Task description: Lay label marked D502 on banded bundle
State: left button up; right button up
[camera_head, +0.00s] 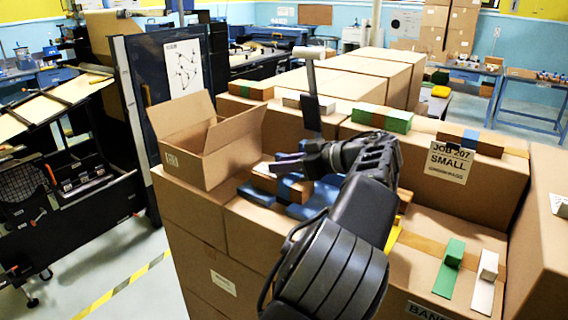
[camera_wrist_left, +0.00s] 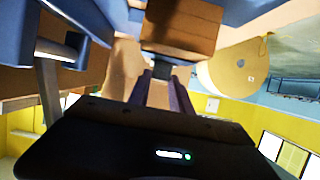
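My left arm enters from the bottom, and its gripper (camera_head: 292,163) is over the box tops near a brown bundle with a blue band (camera_head: 291,188), which it partly hides. In the left wrist view my two purple fingers (camera_wrist_left: 162,88) stand apart, with a gap between them. A brown block (camera_wrist_left: 182,28) with a dark band shows just beyond the fingertips. I cannot tell whether they touch it. Another brown bundle with a blue band (camera_head: 470,139) lies at the right. I cannot read D502 on any label. My right gripper is not in view.
An open carton (camera_head: 207,143) stands left of the gripper. Blue pieces (camera_head: 312,201) lie under it. A dark upright plate on a pole (camera_head: 312,112) rises behind. A green block (camera_head: 382,119) is behind right; green (camera_head: 452,262) and white (camera_head: 486,284) pieces lie at front right.

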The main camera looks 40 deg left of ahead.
pick_arm(q)
jog(key=o, duration=0.4)
jog(key=shift+d+r, duration=0.1)
jog(key=shift+d, duration=0.3)
jog(key=v, duration=0.4)
jog(key=shift+d+r, duration=0.15)
jog(key=shift+d, duration=0.05)
jog(key=p+v, duration=0.3)
jog(key=v, duration=0.3)
jog(key=shift+w+d+r, duration=0.1)
jog(key=shift+d, duration=0.2)
